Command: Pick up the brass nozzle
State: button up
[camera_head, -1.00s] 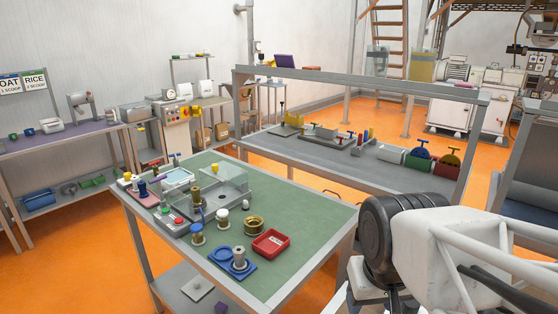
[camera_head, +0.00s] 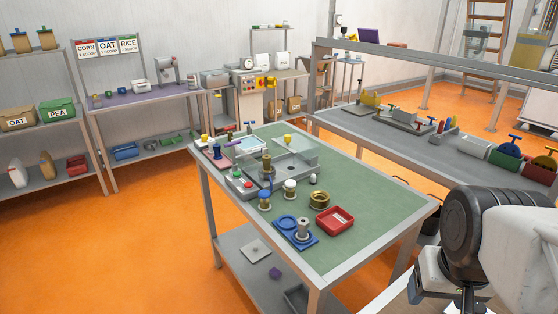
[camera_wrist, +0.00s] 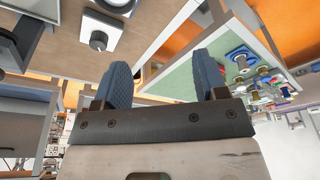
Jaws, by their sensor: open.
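A short, hollow brass-coloured piece (camera_head: 319,200) stands on the green-topped table (camera_head: 375,205) in the head view; I take it as the possible brass nozzle. Another brass-coloured part (camera_head: 267,162) stands upright in the clear-walled fixture, so I cannot tell for certain which is the nozzle. My gripper (camera_wrist: 160,82) is open and empty in the wrist view, its two blue-grey fingers wide apart. It is away from both brass parts. In the head view, my arm is at lower right and the fingers are not clear.
A red tray (camera_head: 335,219) lies beside the hollow brass piece. A blue tray (camera_head: 284,222) holds a grey metal part (camera_head: 303,227). White-topped (camera_head: 290,186) and blue-topped (camera_head: 264,198) spools stand nearby. The table's right part is bare. A grey bench (camera_head: 400,140) with valves stands behind.

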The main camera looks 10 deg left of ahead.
jog(key=shift+w+r, duration=0.1)
jog(key=w+a+r+n, duration=0.2)
jog(key=w+a+r, duration=0.1)
jog(key=w, duration=0.6)
jog(key=w+a+r+n, duration=0.2)
jog(key=w+r, duration=0.2)
jog(key=w, duration=0.4)
jog(key=n+g, duration=0.3)
jog(key=n, duration=0.7)
send_over(266, 157)
jog(key=f, duration=1.3)
jog(key=shift+d+f, duration=0.2)
jog(key=shift+f, duration=0.1)
jog(key=shift+w+a+f+n, duration=0.15)
jog(key=shift+a+f+n, duration=0.05)
jog(key=shift+a+n, duration=0.1)
jog(key=shift+f, duration=1.3)
